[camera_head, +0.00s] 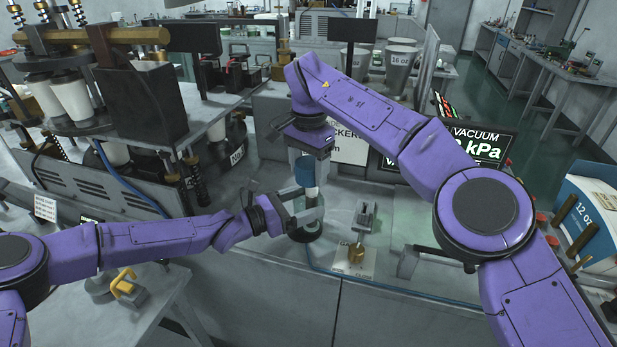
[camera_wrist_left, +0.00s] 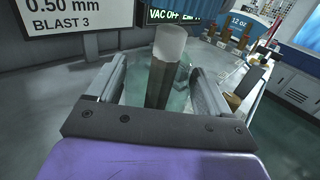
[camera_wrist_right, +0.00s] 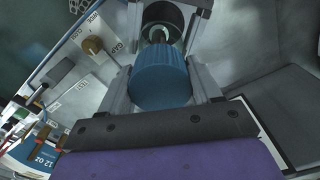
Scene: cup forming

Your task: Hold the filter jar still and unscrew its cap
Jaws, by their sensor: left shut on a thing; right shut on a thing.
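The filter jar (camera_head: 305,234) is a greenish see-through vessel standing upright on the grey bench; its body also shows in the left wrist view (camera_wrist_left: 133,88). Inside it is a dark rod with a whitish top. My left gripper (camera_head: 303,211) is shut around the jar body from the left. The blue ribbed cap (camera_wrist_right: 160,78) is above the jar; it also shows in the head view (camera_head: 303,171). My right gripper (camera_head: 309,160) is shut on the cap from above. A pale stem shows between the cap and the jar's dark ring; I cannot tell whether any thread still engages.
A small grey fixture (camera_head: 364,218) and a brass knob (camera_head: 356,253) stand just right of the jar. A blue hose runs along the bench front. A vacuum display (camera_head: 478,140) is behind my right arm. Machinery with white cups (camera_head: 72,97) crowds the left.

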